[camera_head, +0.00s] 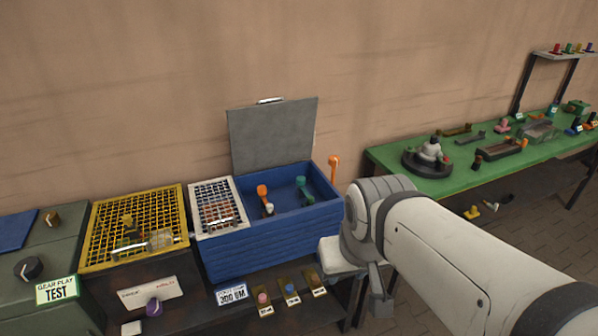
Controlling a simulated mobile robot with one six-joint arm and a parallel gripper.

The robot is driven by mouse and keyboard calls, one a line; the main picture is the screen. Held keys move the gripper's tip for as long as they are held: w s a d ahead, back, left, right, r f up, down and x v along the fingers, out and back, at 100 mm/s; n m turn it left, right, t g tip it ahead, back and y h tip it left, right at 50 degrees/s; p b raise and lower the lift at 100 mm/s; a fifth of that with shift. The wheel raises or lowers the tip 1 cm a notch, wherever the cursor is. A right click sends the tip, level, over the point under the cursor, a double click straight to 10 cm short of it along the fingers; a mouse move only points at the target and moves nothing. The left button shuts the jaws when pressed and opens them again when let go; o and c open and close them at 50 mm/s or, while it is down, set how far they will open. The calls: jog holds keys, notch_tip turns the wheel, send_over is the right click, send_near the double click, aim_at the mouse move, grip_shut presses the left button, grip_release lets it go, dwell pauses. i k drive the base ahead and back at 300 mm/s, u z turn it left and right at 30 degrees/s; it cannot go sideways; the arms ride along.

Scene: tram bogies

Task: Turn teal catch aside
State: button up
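A teal catch (303,184) stands inside the open blue box (265,246), near its back right. It looks like a short lever with a rounded top end. An orange lever (262,191) of similar shape stands to its left in the same box. Another orange lever (334,164) rises at the box's right side. My gripper (379,306) hangs low, right of the box's front corner and apart from the catch. The grey end is small and partly turned away, so I cannot tell whether it is open or shut.
The box's grey lid (272,137) stands raised at the back. A white grid (216,207) covers the box's left part. A yellow mesh tray (105,217) lies further left. A green table (390,157) with several parts stands right. My arm covers the lower right.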

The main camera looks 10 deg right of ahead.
aim_at(300, 181)
jog(key=z, duration=0.1)
jog(key=i, duration=1)
jog(key=z, duration=0.5)
jog(key=k, duration=0.65)
jog(key=u, duration=0.4)
jog(key=i, duration=0.5)
